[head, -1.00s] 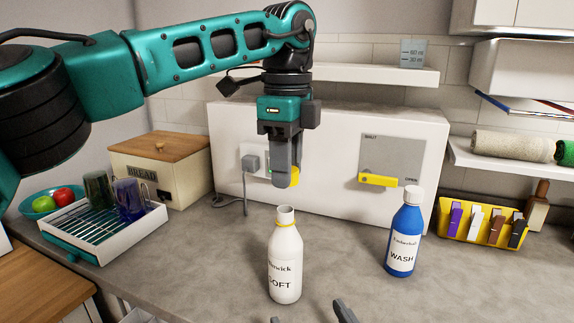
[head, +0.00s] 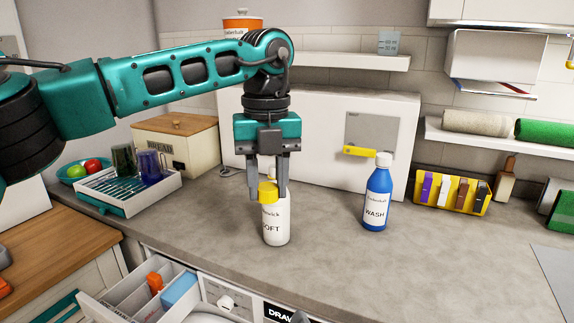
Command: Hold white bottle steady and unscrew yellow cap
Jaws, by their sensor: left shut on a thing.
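The white bottle (head: 276,228), labelled SOFT, stands upright on the counter. My left gripper (head: 268,196) points down in front of its upper part, shut on the yellow cap (head: 268,193). The cap appears to be off the neck: a bit of white neck shows above and behind it between the fingers. The fingers and cap hide the bottle's shoulder, and I cannot tell whether they touch it.
A blue WASH bottle (head: 376,200) stands to the right. Behind are a white box with a yellow handle (head: 359,151) and a bread bin (head: 176,142). A dish rack (head: 126,190) is at left. An open drawer (head: 140,297) juts out below the counter.

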